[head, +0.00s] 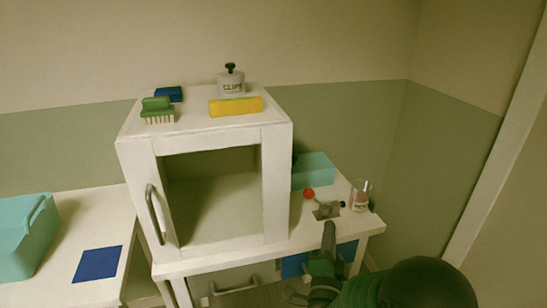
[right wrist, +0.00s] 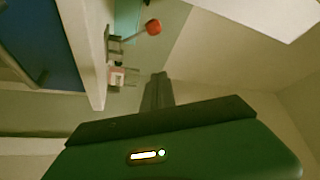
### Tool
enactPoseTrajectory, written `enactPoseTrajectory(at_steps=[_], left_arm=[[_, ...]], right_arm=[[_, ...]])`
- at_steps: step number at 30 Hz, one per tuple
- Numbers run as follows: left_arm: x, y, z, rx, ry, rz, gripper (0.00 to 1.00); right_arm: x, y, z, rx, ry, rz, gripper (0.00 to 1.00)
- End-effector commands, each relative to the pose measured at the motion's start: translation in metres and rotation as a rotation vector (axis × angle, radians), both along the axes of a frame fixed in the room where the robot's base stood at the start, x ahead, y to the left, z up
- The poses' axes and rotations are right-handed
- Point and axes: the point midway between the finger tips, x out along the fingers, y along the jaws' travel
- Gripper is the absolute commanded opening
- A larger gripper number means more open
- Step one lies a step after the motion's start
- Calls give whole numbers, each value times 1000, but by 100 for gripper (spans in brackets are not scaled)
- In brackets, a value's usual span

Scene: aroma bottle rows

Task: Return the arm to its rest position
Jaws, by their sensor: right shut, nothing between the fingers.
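My right arm comes in from the bottom right of the head view. My right gripper (head: 328,238) is shut and empty, in front of the right part of the white table. Its shut fingers also show in the right wrist view (right wrist: 158,90), pointing away from the green gripper body. My left gripper is in neither view.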

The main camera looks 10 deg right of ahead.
Motion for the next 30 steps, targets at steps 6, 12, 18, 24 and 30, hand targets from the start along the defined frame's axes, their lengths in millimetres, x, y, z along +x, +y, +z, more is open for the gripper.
enactPoseTrajectory(at_steps=[6,12,18,24,30], left_arm=[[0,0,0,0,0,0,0],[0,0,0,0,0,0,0],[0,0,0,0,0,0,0],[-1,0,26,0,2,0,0],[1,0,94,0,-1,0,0]], right_arm=[[8,26,-61,-152,444,170,0],[-53,52,-141,-433,995,464,0],[-138,51,-179,-647,1364,721,0],[-210,39,-163,-781,1609,928,0],[-209,39,-96,-775,1607,925,0]])
